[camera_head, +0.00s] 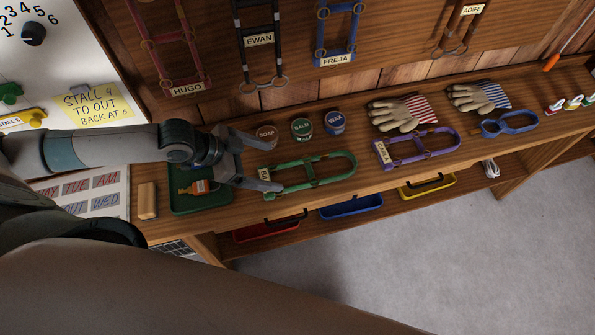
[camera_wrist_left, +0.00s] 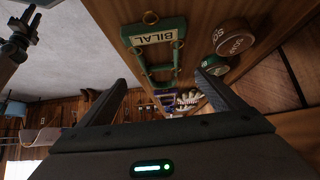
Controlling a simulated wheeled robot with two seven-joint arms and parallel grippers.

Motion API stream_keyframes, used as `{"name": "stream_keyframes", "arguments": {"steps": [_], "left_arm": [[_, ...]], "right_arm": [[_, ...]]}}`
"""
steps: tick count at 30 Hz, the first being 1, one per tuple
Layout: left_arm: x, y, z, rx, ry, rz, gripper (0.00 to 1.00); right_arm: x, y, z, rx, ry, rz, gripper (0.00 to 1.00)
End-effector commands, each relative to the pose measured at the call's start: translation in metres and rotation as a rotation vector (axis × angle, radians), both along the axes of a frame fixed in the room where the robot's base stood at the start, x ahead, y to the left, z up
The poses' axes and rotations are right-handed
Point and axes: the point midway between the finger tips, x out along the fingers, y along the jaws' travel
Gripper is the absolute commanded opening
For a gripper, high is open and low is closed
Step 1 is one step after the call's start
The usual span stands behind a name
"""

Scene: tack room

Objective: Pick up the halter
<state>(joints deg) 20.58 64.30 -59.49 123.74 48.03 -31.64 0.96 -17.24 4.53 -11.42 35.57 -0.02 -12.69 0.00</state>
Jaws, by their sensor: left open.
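A green halter (camera_head: 352,162) with a plate reading BILAL lies flat on the wooden bench. In the left wrist view its name plate (camera_wrist_left: 153,39) faces me, ahead of the fingers. My left gripper (camera_head: 272,166) is open and empty at the halter's left, name-plate end; the fingers partly cover that end in the head view. In the left wrist view the open fingers (camera_wrist_left: 160,84) have nothing between them.
Tins of soap (camera_head: 267,134), balm (camera_head: 302,128) and wax (camera_head: 335,122) stand behind the green halter. Gloves (camera_head: 395,115) lie farther right. Halters hang on the wall; coloured bins sit on the lower shelf.

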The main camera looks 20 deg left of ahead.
Motion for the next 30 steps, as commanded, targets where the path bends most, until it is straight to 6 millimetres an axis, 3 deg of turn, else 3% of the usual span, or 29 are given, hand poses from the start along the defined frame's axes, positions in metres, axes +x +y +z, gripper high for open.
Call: {"name": "stream_keyframes", "arguments": {"steps": [10, 23, 30], "left_arm": [[0.017, -0.024, -0.029, 0.0, 0.0, 0.0, 0.88], [0.018, -0.026, -0.032, 0.0, -0.001, -0.001, 0.88], [0.024, -0.037, -0.042, 0.0, 0.002, 0.001, 0.88]], "right_arm": [[0.001, 0.0, 0.012, 0.0, -0.002, 0.0, 0.31], [0.001, 0.0, 0.013, 0.0, -0.002, 0.0, 0.31], [0.001, 0.0, 0.024, 0.0, -0.002, 0.001, 0.31]]}}
